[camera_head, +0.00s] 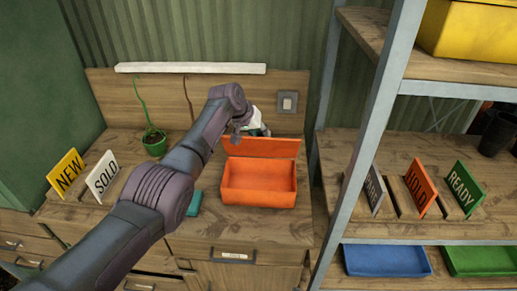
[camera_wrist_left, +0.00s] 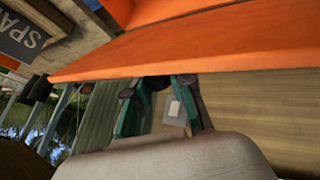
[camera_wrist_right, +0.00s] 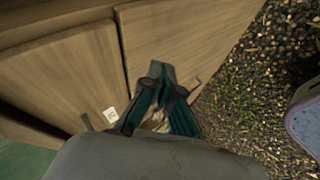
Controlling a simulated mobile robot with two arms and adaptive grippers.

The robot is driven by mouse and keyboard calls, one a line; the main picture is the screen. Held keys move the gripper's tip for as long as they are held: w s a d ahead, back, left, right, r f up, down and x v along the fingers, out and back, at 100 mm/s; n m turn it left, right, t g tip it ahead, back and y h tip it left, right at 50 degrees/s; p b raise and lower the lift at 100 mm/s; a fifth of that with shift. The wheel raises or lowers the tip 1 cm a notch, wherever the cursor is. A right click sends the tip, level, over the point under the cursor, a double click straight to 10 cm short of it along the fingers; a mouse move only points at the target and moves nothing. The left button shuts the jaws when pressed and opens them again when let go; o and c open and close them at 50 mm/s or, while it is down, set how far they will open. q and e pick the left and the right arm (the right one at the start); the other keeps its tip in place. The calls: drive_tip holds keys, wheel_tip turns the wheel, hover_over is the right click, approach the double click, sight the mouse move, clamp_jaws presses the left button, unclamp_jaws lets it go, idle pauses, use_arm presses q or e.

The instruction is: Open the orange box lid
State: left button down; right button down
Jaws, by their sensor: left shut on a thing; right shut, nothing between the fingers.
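The orange box (camera_head: 259,197) sits on the wooden counter. Its lid (camera_head: 268,149) stands raised along the back edge, and the inside shows and looks empty. My left gripper (camera_head: 238,136) is at the upper left edge of the lid, partly hidden by my own arm. In the left wrist view the orange lid (camera_wrist_left: 215,48) crosses the top, and the tips of my left gripper (camera_wrist_left: 158,82) are shut on its edge. My right gripper (camera_wrist_right: 161,78) shows only in the right wrist view, shut and empty, beside wooden cabinet fronts.
A small teal item (camera_head: 194,203) lies left of the box. A metal shelf post (camera_head: 375,125) rises right of it, with blue (camera_head: 386,261) and green trays beyond.

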sight(259, 144)
use_arm(q)
drive_tip(key=shift+r, duration=0.15)
use_arm(e)
drive_tip(key=w+a+r+n+y, duration=0.2)
drive_tip(key=a+r+n+y, duration=0.2)
drive_tip(key=a+r+n, duration=0.6)
drive_tip(key=w+a+r+n+y, duration=0.2)
drive_tip(key=a+r+n+y, duration=0.2)
drive_tip(key=a+r+n, duration=0.55)
drive_tip(key=w+d+r+m+t+h, duration=0.1)
drive_tip(key=w+r+t+h, duration=0.2)
drive_tip(key=r, duration=0.4)
drive_tip(key=w+d+r+t+h, duration=0.1)
drive_tip(key=w+d+r+h, duration=0.15)
drive_tip(key=r+h, duration=0.35)
drive_tip(key=w+d+r+m+t+h, duration=0.1)
drive_tip(key=w+r+t+h, duration=0.1)
drive_tip(key=w+r+h, duration=0.35)
drive_tip(key=shift+y, duration=0.75)
drive_tip(key=x, duration=0.3)
drive_tip(key=r+x, duration=0.1)
drive_tip(key=x, duration=0.2)
drive_tip(key=r+x, duration=0.1)
drive_tip(key=x, duration=0.3)
drive_tip(key=shift+w+r, duration=0.1)
drive_tip(key=shift+w, duration=0.2)
drive_tip(key=shift+w+r, duration=0.3)
drive_tip(key=shift+w, duration=0.3)
